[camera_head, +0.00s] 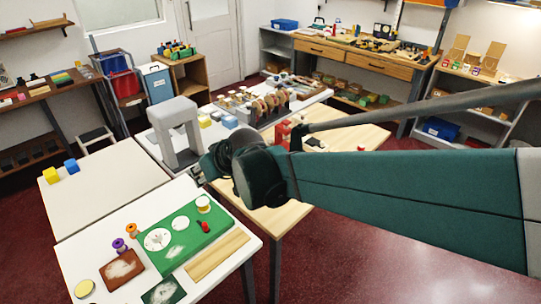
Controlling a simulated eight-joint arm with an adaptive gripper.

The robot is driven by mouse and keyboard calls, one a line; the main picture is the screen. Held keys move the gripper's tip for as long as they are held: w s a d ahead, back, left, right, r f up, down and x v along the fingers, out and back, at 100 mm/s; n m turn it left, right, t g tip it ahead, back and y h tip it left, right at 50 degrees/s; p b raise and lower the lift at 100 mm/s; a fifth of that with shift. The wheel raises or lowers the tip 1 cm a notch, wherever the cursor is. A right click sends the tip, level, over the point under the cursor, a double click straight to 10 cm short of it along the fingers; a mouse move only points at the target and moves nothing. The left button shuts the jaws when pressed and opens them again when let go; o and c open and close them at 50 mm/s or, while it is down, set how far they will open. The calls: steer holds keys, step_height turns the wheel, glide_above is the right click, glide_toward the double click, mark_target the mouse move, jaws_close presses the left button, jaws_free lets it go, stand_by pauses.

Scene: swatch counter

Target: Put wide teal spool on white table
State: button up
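No wide teal spool can be picked out; my teal arm covers much of the middle of the view. The near white table (74,247) is at the lower left. A purple spool (119,245), an orange spool (132,230) and a pale spool with a yellowish middle (203,204) stand on it. My arm reaches in from the right to a dark joint over the light wooden table (279,222). I cannot make out my gripper's fingers or whether they hold anything.
A green board (211,232), brown board (122,270) and wooden slats (217,257) crowd the near table. A pale table (92,191) behind is mostly clear, with yellow and blue blocks. A grey arch (176,122) and several spools (268,103) stand farther back.

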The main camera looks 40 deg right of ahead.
steer(key=w+d+f+m+t+h+b, duration=0.1)
steer(key=w+d+f, duration=0.15)
steer(key=d, duration=0.45)
steer(key=w+d+f+b, duration=0.1)
steer(key=w+d+f, duration=0.1)
steer(key=d+f, duration=0.35)
steer(key=w+d+f+m+t+h+b, duration=0.1)
steer(key=w+d, duration=0.1)
steer(key=d, duration=0.7)
steer(key=s+d+f+h+b, duration=0.1)
steer(key=s+d+f, duration=0.1)
steer(key=d+f, duration=0.2)
steer(key=s+d+f+m+t+h+b, duration=0.1)
steer(key=d+f, duration=0.3)
steer(key=d, duration=0.7)
steer(key=s+d+f+m+h+b, duration=0.1)
steer(key=s+d+f, duration=0.3)
steer(key=d, duration=0.4)
steer(key=shift+f+h, duration=0.35)
steer(key=shift+h, duration=0.15)
steer(key=shift+w, duration=0.1)
steer(key=shift+b+x, duration=0.5)
steer(key=shift+x, duration=0.75)
steer(key=shift+w, duration=0.1)
steer(key=shift+b+x, duration=0.9)
steer(key=shift+x, duration=1.65)
